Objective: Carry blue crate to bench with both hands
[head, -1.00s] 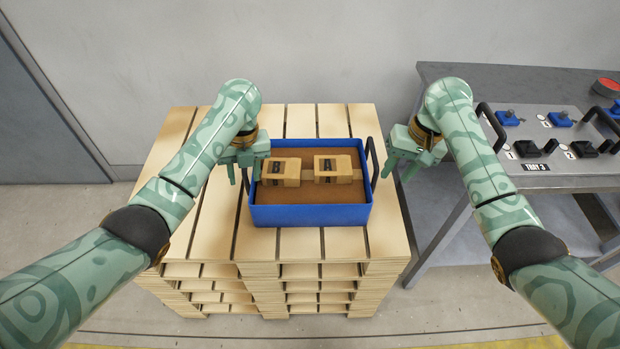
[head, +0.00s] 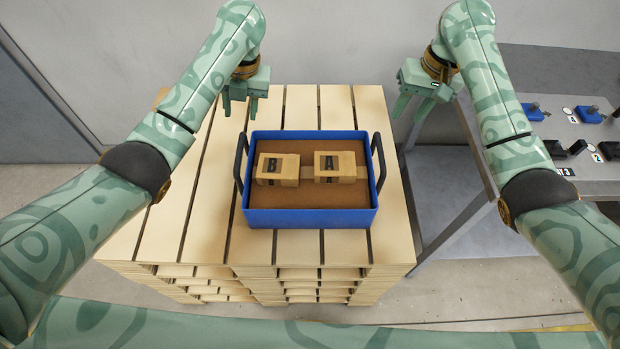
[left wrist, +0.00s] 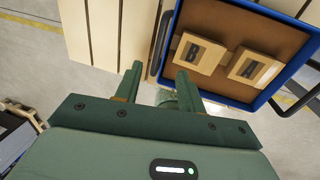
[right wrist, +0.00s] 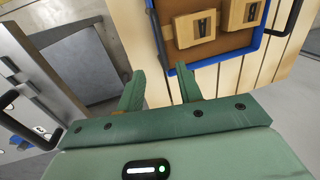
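The blue crate (head: 310,218) sits on a stack of wooden pallets, with a black handle on its left side (head: 240,162) and another on its right side (head: 379,161). My left gripper (head: 243,102) is open and empty, above and behind the crate's left handle. My right gripper (head: 412,105) is open and empty, behind and right of the right handle. Neither touches the crate. The left wrist view shows the crate (left wrist: 172,40) beyond the open fingers; the right wrist view shows it too (right wrist: 222,58).
The pallet stack (head: 340,245) has bare slats around the crate. The grey bench (head: 550,70) stands to the right, holding a fixture panel (head: 585,133) with blue and black parts. A gap of floor lies between pallets and bench. A wall (head: 330,40) stands behind.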

